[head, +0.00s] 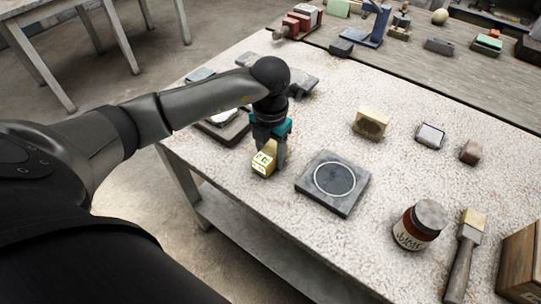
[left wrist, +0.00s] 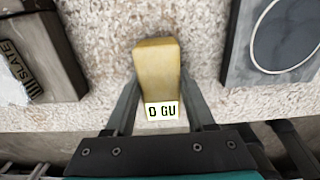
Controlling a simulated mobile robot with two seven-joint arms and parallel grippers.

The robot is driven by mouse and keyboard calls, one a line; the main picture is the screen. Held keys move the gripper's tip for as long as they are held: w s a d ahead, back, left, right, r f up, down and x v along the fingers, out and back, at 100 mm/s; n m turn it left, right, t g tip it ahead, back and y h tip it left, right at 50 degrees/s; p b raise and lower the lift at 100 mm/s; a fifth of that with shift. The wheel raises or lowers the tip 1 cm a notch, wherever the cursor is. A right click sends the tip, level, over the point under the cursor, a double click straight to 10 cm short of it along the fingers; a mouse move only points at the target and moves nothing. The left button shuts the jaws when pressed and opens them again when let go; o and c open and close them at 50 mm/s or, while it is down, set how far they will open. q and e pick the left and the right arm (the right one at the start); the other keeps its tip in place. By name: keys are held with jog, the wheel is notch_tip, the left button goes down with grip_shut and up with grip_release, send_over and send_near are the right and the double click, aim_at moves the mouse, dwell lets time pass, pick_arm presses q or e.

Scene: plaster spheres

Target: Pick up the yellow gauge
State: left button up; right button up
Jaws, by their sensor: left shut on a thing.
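The yellow gauge (head: 264,160) is a small yellow block with a white label in black print, near the front left edge of the table. In the left wrist view the gauge (left wrist: 158,72) stands out between the two fingers, its label partly reading "D GU". My left gripper (head: 268,152) points down and is shut on the gauge, one finger on each side. Whether the gauge touches the tabletop is not clear. My right gripper is not in view.
A dark slate slab with a pale ring (head: 346,206) lies just right of the gauge. Another slate piece (left wrist: 38,55) lies left in the wrist view.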

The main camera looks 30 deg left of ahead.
aim_at(270, 151)
pick_arm(q)
grip_shut()
jog(key=shift+r, duration=0.15)
jog(key=shift+r, duration=0.25)
notch_tip(270, 151, up, 20)
jog(key=p, duration=0.4)
jog(key=shift+f, duration=0.15)
